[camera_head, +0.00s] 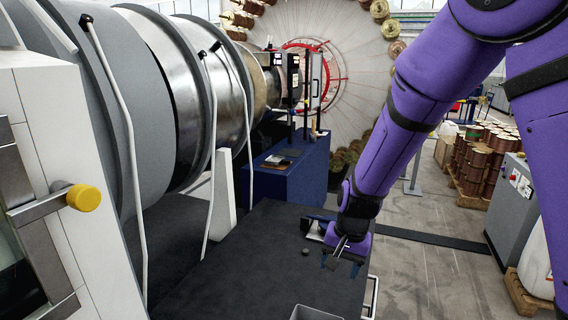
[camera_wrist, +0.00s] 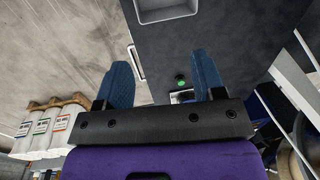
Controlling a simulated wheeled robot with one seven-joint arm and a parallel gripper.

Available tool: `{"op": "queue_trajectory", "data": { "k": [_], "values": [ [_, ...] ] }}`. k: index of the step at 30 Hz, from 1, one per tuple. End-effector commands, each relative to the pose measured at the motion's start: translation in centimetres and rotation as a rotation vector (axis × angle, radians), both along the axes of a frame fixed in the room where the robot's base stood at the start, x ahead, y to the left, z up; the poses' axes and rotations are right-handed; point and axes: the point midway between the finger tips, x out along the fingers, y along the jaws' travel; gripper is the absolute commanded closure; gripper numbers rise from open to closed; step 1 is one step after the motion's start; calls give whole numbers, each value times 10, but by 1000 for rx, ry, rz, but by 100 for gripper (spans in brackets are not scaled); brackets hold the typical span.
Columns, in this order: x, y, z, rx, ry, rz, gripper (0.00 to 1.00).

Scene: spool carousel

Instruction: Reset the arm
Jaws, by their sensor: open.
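My purple arm comes down from the upper right in the head view. My gripper (camera_head: 343,262) hangs at its lower end over the right part of a dark work surface (camera_head: 262,265). In the wrist view both blue fingers (camera_wrist: 163,78) stand wide apart, with nothing held between them. A small dark round piece (camera_head: 305,252) lies on the surface to the left of my gripper.
A large metal drum (camera_head: 170,95) fills the left. A yellow knob (camera_head: 84,198) sticks out nearby. A blue cabinet (camera_head: 290,180) stands behind the surface. A grey bin (camera_head: 315,313) is at the front edge. Copper spools (camera_head: 476,160) stand on pallets at right. Open floor lies between.

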Motion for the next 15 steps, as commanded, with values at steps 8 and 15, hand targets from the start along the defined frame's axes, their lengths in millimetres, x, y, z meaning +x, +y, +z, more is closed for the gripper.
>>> {"op": "queue_trajectory", "data": {
  "k": [8,15],
  "values": [
    [-23,-38,86,62,-82,74,37],
    [-57,-74,148,70,-166,144,37]
  ]
}}
